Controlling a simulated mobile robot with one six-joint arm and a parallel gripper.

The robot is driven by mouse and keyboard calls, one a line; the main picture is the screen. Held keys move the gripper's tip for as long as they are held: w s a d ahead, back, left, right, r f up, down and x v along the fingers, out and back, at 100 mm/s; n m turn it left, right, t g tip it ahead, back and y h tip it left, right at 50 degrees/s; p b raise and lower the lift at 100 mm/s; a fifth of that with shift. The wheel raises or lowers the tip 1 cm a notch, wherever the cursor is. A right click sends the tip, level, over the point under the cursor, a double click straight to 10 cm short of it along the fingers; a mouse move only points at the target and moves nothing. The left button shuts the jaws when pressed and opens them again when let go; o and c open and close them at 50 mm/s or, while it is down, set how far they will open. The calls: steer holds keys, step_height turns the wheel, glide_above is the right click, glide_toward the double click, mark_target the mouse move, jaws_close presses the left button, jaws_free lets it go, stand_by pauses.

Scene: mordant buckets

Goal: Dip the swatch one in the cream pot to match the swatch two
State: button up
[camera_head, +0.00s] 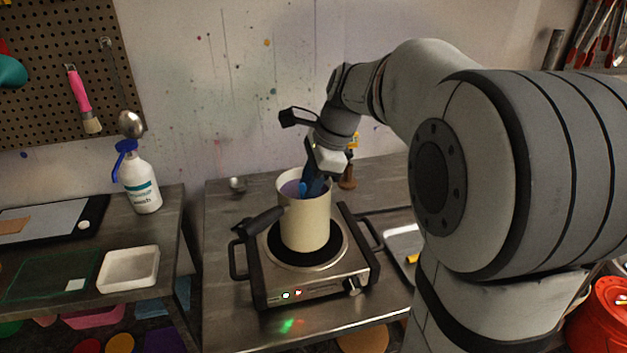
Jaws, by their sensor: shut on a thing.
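The cream pot (304,228) stands upright on a hot plate, with purple-blue liquid (290,188) showing inside its rim. My gripper (313,184) points down into the pot's mouth, its dark blue fingers partly below the rim. A brighter blue bit (302,188) shows at the fingers. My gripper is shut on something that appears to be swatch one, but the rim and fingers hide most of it. A small pale square (75,285) lies on the green mat at left, and a tan piece (14,225) lies on the grey board. I cannot tell which is swatch two.
On the left table are a white tray (128,268), a green mat (45,275) and a wash bottle (142,185). A metal tray (402,242) is partly behind my arm. A gap separates the tables.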

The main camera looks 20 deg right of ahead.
steer(key=shift+s+a, duration=0.15)
steer(key=shift+w+d+p, duration=0.45)
steer(key=shift+w+d, duration=0.1)
steer(key=shift+s, duration=0.1)
step_height(320, 180, up, 12)
steer(key=p, duration=1.2)
steer(key=shift+r+p, duration=0.15)
steer(key=shift+p, duration=0.25)
stand_by(1.3)
